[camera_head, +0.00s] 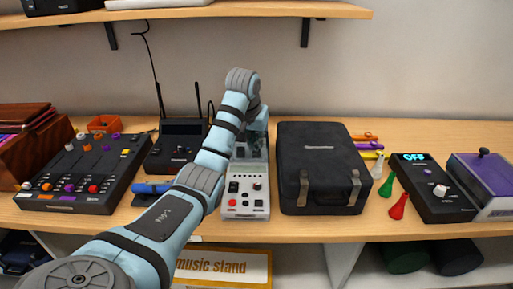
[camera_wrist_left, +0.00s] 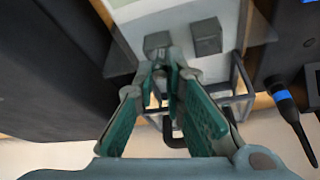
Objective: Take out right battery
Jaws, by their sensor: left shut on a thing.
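The white instrument (camera_head: 246,206) with red and black controls stands near the table's middle, partly behind my left arm. Its pale top (camera_wrist_left: 130,18) shows in the left wrist view with two dark grey square batteries. The right battery (camera_wrist_left: 157,41) appears on the left in that turned view, and the other battery (camera_wrist_left: 206,37) is beside it. My left gripper (camera_wrist_left: 163,68) is shut on the right battery, with its teal fingers close together at its near edge. Its fingers partly hide the contact. In the head view the gripper is largely hidden. My right gripper is not in view.
A black case (camera_head: 322,165) stands close on the right of the instrument. A black receiver with antennas (camera_head: 178,148) is behind left, and a mixer (camera_head: 84,175) is further left. A black device reading OFF (camera_head: 432,188) is at right. A shelf (camera_head: 200,13) hangs above.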

